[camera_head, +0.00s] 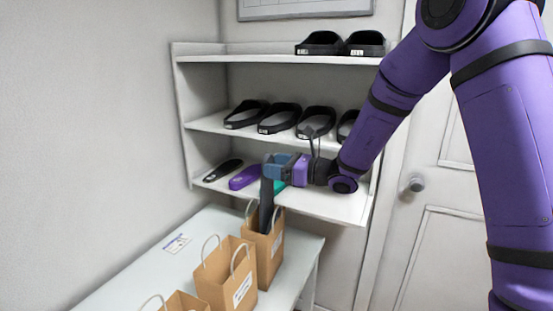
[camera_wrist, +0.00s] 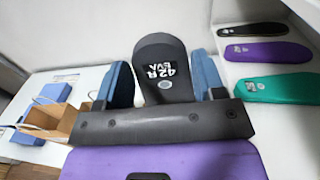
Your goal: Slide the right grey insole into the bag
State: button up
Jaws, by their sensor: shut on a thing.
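My gripper (camera_head: 275,170) is shut on a dark grey insole (camera_head: 266,202). The insole hangs upright below the fingers, over the farthest brown paper bag (camera_head: 263,250). Its lower end appears to be at or just inside the bag's open top; how deep it sits is hard to tell. In the wrist view the insole (camera_wrist: 163,55) stands between the two blue finger pads and shows a white "42R EVA" label. A brown bag (camera_wrist: 50,122) shows at the left of that view.
Two more brown bags (camera_head: 226,277) (camera_head: 184,303) stand nearer on the white table (camera_head: 145,255). Black (camera_head: 223,170), purple (camera_head: 244,178) and green (camera_wrist: 275,88) insoles lie on the lower shelf just behind my gripper. Black sandals (camera_head: 280,118) fill the shelves above.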

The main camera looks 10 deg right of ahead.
aim_at(269, 193)
jog(key=shift+f, duration=4.35)
jog(key=o, duration=1)
jog(key=v, duration=1)
jog(key=shift+s+d, duration=0.2)
jog(key=shift+d, duration=0.15)
